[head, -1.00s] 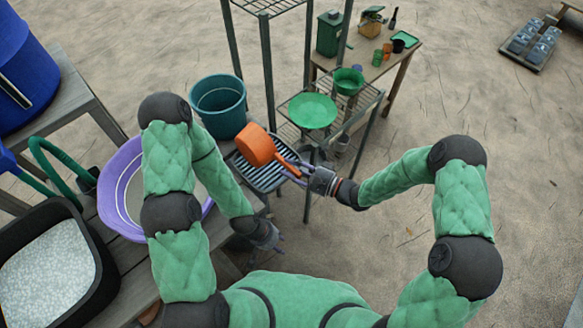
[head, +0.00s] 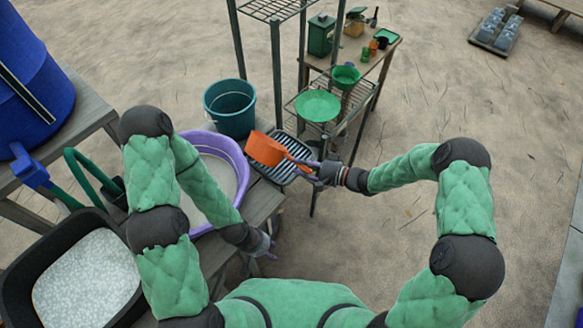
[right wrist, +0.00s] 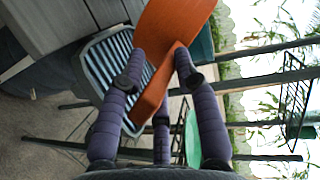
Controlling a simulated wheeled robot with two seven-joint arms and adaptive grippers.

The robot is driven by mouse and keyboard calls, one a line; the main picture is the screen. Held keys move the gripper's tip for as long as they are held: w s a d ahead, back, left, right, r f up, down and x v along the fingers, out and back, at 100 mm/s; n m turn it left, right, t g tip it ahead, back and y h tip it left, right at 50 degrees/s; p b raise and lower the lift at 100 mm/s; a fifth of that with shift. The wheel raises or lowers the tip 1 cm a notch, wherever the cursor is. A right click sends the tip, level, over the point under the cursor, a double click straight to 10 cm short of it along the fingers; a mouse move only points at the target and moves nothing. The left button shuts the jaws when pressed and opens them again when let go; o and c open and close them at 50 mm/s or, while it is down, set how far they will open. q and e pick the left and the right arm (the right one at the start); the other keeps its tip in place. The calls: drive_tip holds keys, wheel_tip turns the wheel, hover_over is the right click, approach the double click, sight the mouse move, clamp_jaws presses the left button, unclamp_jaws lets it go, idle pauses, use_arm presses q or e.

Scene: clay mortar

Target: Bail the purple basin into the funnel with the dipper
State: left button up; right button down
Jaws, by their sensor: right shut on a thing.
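In the right wrist view the fingers (right wrist: 158,75) close around the handle end by the orange cup (right wrist: 172,30). The cup's inside is hidden. The purple basin (head: 239,163) stands on the bench, partly behind my left arm, holding pale grey contents. A wide green funnel-like dish (head: 318,106) sits on the rack beyond the dipper, with a smaller green one (head: 345,75) behind it. My left gripper (head: 265,245) hangs near the bench edge; its finger opening is unclear.
A teal bucket (head: 231,112) stands behind the basin. The striped grey tray (head: 291,172) lies below the dipper. A black tub (head: 22,283) of white grains, a blue barrel (head: 38,80) and the metal rack's posts (head: 277,75) crowd the left and centre. Sandy ground on the right is open.

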drive_tip(key=shift+w, duration=0.1)
drive_tip(key=shift+w+d+n+h+b, duration=0.1)
drive_tip(key=shift+d+n+h+b, duration=0.15)
drive_tip(key=shift+n+b, duration=0.4)
drive_tip(key=shift+n, duration=0.35)
drive_tip(key=n+b, duration=0.1)
drive_tip(key=n+t+h+b, duration=0.1)
drive_tip(key=b, duration=0.1)
drive_tip(key=shift+r, duration=0.3)
drive_tip(key=shift+a+r+h+b, duration=0.15)
drive_tip(key=shift+h+b, duration=0.1)
drive_tip(key=shift+b, duration=0.15)
drive_tip(key=shift+r, duration=0.1)
